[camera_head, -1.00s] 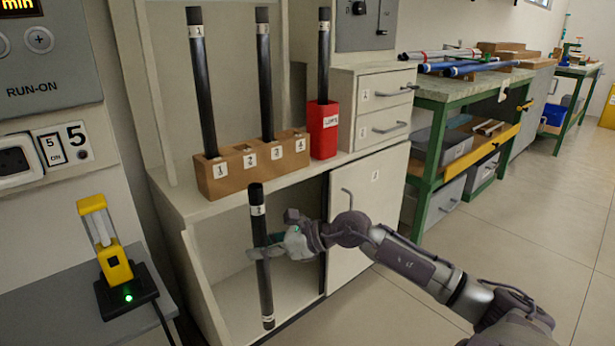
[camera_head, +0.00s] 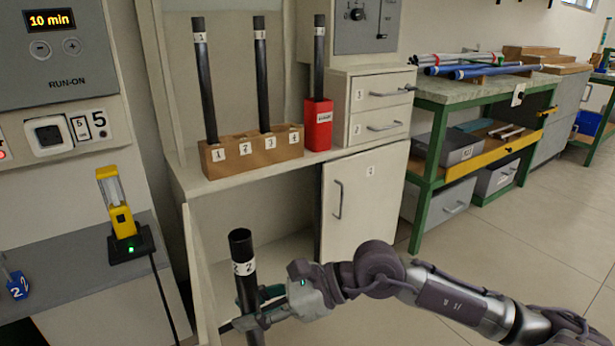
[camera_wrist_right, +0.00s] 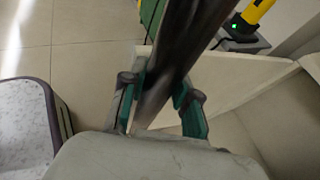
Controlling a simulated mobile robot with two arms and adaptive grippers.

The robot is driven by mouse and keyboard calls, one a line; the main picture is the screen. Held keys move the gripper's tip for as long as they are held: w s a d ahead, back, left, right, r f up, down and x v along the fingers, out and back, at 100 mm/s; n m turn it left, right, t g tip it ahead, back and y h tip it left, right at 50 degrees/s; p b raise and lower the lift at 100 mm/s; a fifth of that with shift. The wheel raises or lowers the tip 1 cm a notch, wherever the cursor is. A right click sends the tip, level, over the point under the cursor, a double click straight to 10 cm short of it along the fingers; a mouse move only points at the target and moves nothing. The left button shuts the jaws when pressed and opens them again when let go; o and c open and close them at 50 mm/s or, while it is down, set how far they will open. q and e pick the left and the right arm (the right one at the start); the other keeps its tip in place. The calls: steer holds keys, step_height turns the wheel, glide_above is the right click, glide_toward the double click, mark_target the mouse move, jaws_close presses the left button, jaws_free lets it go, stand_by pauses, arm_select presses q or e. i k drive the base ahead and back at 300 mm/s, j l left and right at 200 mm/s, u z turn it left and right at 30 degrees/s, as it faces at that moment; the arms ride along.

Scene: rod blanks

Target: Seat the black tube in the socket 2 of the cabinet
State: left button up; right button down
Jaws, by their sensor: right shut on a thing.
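My right gripper (camera_head: 257,308) is shut on a black tube (camera_head: 242,262) with a white label reading 2. The tube stands nearly upright in front of the cabinet's open lower compartment, below the shelf; its lower end is out of view. The right wrist view shows the dark tube (camera_wrist_right: 180,50) between the fingers (camera_wrist_right: 160,100). The brown socket block (camera_head: 252,160) stands on the cabinet (camera_head: 215,188) shelf, with sockets numbered 1 to 4. Black tubes stand in socket 1 (camera_head: 204,85) and in socket 3 (camera_head: 263,80). Sockets 2 and 4 show no tube. My left gripper is not in view.
A red holder (camera_head: 318,128) with another black tube (camera_head: 319,60) stands right of the block. The cabinet door (camera_head: 365,195) is at the right, and an open door edge (camera_head: 198,270) at the left. A yellow lamp (camera_head: 118,205) sits on the grey surface left.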

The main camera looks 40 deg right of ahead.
mark_target(243, 167)
steer(key=k+z, duration=0.15)
steer(key=z, duration=1.25)
steer(key=i+j, duration=0.1)
steer(key=j, duration=0.25)
steer(key=i+j+z, duration=0.1)
steer(key=j, duration=0.2)
steer(key=i+j, duration=0.15)
steer(key=j, duration=0.2)
steer(key=i+j, duration=0.1)
steer(key=j, duration=0.25)
steer(key=z, duration=0.05)
